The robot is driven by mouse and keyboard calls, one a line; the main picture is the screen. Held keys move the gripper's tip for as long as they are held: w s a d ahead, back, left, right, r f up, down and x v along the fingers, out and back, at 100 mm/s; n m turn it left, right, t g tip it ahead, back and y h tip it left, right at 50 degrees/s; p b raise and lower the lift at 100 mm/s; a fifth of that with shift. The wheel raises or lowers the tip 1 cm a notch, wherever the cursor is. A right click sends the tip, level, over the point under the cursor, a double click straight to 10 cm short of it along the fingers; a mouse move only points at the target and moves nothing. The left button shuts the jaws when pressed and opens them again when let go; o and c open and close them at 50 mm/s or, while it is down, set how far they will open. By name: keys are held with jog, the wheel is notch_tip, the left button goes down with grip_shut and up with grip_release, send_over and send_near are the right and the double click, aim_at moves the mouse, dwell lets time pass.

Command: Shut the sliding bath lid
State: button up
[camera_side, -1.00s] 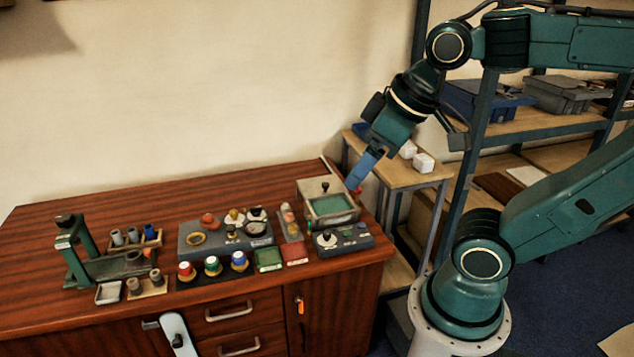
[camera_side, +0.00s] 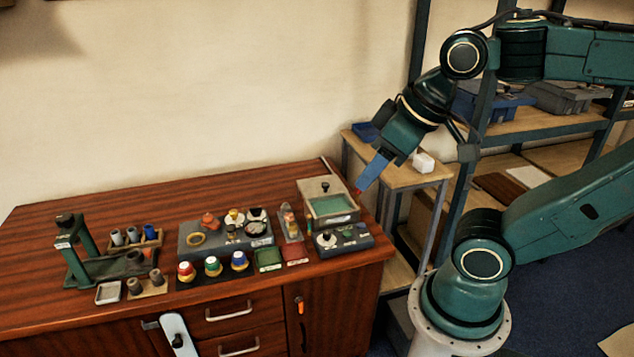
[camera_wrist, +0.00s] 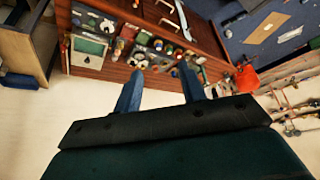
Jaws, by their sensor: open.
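The bath (camera_side: 331,207) is a pale box with a green interior at the right end of the wooden cabinet top. Its sliding lid (camera_side: 318,187) is a pale plate with a dark knob (camera_side: 325,186), drawn to the back, so much of the green opening shows. The bath also shows in the wrist view (camera_wrist: 88,47) at the upper left. My gripper (camera_side: 358,192) is in the air just right of the bath, apart from the lid. In the wrist view its two blue fingers (camera_wrist: 165,82) are spread with nothing between them.
A control box (camera_side: 343,240) with a knob stands in front of the bath. Left of it are coloured pads (camera_side: 268,258), a grey station (camera_side: 222,238), coloured-cap bottles (camera_side: 212,266) and a green press (camera_side: 75,250). A side table (camera_side: 400,178) with white blocks stands behind right.

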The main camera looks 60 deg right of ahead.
jog(key=shift+w+r, duration=0.15)
jog(key=shift+w, duration=0.15)
jog(key=c, duration=0.4)
jog(key=shift+m, duration=0.5)
jog(key=w, duration=0.1)
jog(key=w+d+r, duration=0.1)
jog(key=w, duration=0.1)
jog(key=w+d, duration=0.1)
jog(key=w, duration=0.1)
jog(key=shift+w+d+r, duration=0.1)
jog(key=shift+r, duration=0.15)
grip_shut()
jog(key=w+d+f+m+g+h, duration=0.1)
jog(key=w+d+f+m+h, duration=0.15)
jog(key=w+d, duration=1.35)
jog(key=w+d+f+m, duration=0.2)
jog(key=w+d+f, duration=0.1)
jog(key=d+f, duration=0.7)
jog(key=w+d+f+m+g, duration=0.1)
jog(key=w+d+f, duration=0.3)
jog(key=d+f, duration=0.6)
jog(key=shift+w+d+m, duration=0.2)
jog(key=shift+d+m, duration=0.15)
jog(key=shift+d, duration=0.7)
